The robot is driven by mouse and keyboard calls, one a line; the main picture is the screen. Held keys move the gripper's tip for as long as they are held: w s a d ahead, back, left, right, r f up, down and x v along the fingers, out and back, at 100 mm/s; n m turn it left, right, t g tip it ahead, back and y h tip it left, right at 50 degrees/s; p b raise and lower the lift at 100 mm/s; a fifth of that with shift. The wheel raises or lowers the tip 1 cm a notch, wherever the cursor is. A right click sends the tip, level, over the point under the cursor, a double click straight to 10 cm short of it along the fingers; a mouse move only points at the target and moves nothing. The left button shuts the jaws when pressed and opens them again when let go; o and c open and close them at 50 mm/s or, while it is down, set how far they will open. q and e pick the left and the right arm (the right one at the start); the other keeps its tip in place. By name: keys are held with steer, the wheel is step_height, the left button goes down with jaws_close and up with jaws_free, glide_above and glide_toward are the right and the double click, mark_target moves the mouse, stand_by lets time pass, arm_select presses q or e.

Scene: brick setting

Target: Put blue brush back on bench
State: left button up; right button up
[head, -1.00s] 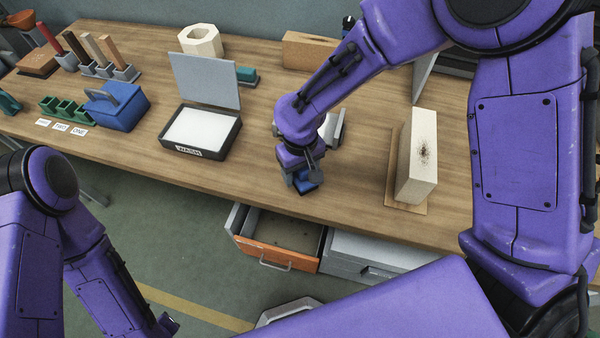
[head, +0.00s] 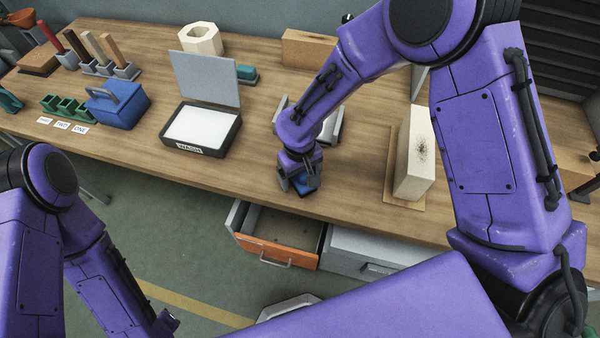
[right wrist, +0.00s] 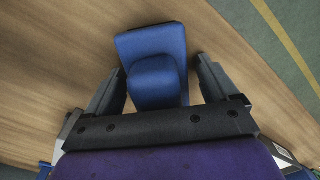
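The blue brush (head: 304,190) rests on the wooden bench (head: 245,160) near its front edge, above the open drawer. My right gripper (head: 299,184) is right over it and hides much of it in the head view. In the right wrist view the brush (right wrist: 152,50) shows a wide flat body and a raised block facing me. The fingers of my right gripper (right wrist: 161,86) stand either side of it, with bare bench showing between each finger and the brush. My left arm hangs low at the left, off the bench, and its fingers are not seen.
A black tray with a raised grey lid (head: 205,148) stands left of my right gripper. A pale block (head: 415,160) on a thin board stands to the right. An orange-fronted drawer (head: 278,252) is open below the bench edge. A blue box (head: 118,108) stands farther left.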

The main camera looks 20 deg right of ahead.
step_height(320, 180, up, 13)
steer(key=shift+f+b, duration=0.2)
steer(key=shift+b, duration=0.15)
stand_by(1.2)
